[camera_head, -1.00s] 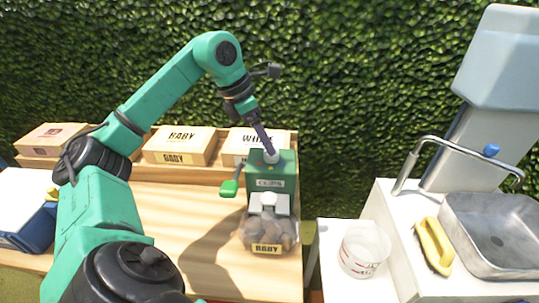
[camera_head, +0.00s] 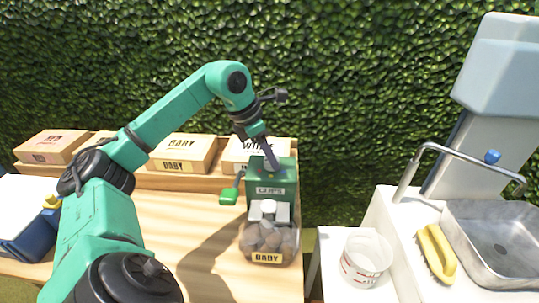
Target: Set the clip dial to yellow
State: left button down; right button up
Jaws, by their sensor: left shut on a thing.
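The green clip box (camera_head: 277,177), lettered "CLIPS", stands at the right end of the wooden bench. My left gripper (camera_head: 273,164) comes down onto the box's top from above and is shut on the clip dial there. The gripper covers most of the dial, so its colour marks and setting cannot be read. A green lever (camera_head: 230,195) sticks out from the box's left side. My right gripper is not in view.
Labelled cartons (camera_head: 178,151) line the bench's back. A white tub (camera_head: 365,259), yellow brush (camera_head: 437,252) and metal sink (camera_head: 497,243) are at right. The bench middle is bare.

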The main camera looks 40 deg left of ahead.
pick_arm(q)
jog(key=shift+n, duration=0.3)
jog(key=shift+r+n+y+p, duration=0.15)
jog(key=shift+n+y+p, duration=0.3)
jog(key=shift+n, duration=0.65)
jog(key=shift+d+r+n+t+y+p, duration=0.1)
jog(key=shift+n+t+y+p, duration=0.35)
jog(key=shift+n, duration=0.35)
jog(key=n+y+p, duration=0.1)
jog(key=n+p, duration=0.2)
jog(key=shift+d+n, duration=0.15)
jog(key=shift+n, duration=0.15)
jog(key=shift+n+y+p, duration=0.4)
jog(key=shift+n+p, duration=0.15)
jog(key=shift+n, duration=0.25)
jog(key=shift+n+g+y+p, duration=0.35)
jog(key=shift+n+p, duration=0.1)
jog(key=shift+n, duration=0.45)
jog(key=shift+f, duration=0.2)
